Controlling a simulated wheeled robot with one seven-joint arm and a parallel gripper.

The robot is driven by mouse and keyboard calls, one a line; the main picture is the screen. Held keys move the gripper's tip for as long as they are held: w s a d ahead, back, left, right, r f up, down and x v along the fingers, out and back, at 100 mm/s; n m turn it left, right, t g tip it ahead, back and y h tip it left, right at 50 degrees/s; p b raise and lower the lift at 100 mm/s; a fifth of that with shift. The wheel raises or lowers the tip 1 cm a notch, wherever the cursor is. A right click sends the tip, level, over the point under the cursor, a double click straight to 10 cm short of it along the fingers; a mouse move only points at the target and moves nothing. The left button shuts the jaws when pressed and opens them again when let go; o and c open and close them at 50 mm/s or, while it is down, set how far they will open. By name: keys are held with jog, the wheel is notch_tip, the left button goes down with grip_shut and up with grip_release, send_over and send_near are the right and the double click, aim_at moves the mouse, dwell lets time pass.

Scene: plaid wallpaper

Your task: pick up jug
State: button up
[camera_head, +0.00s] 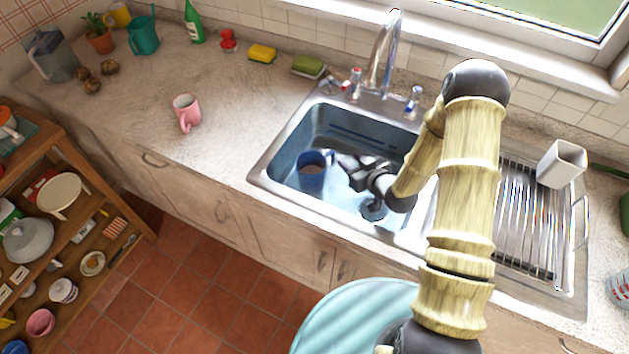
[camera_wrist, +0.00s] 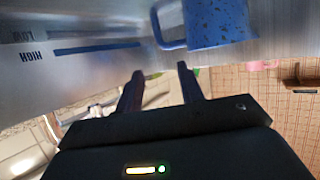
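A blue speckled jug or mug (camera_head: 311,178) stands in the left part of the sink basin in the head view. In the wrist view the same blue vessel (camera_wrist: 215,22) shows at the top, with its looped handle toward the left. My gripper (camera_head: 347,165) is inside the basin, just right of the blue vessel. In the wrist view my gripper (camera_wrist: 160,72) has its two fingers apart, with nothing between them, and the handle lies a short way beyond the tips. A grey, see-through pitcher (camera_head: 52,56) stands at the far left of the counter.
The sink (camera_head: 262,170) has raised walls around my gripper, and the faucet (camera_head: 384,55) stands behind it. A pink mug (camera_head: 187,112) is on the counter to the left. A dish rack (camera_head: 525,225) is at the right.

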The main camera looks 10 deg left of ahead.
notch_tip(320, 180, down, 4)
jog(key=b, duration=0.2)
jog(key=shift+f+b, duration=0.15)
jog(key=shift+b, duration=0.2)
jog(key=shift+w, duration=0.15)
jog(key=shift+w+a, duration=0.25)
jog(key=shift+p+x, duration=0.35)
jog(key=shift+x, duration=0.4)
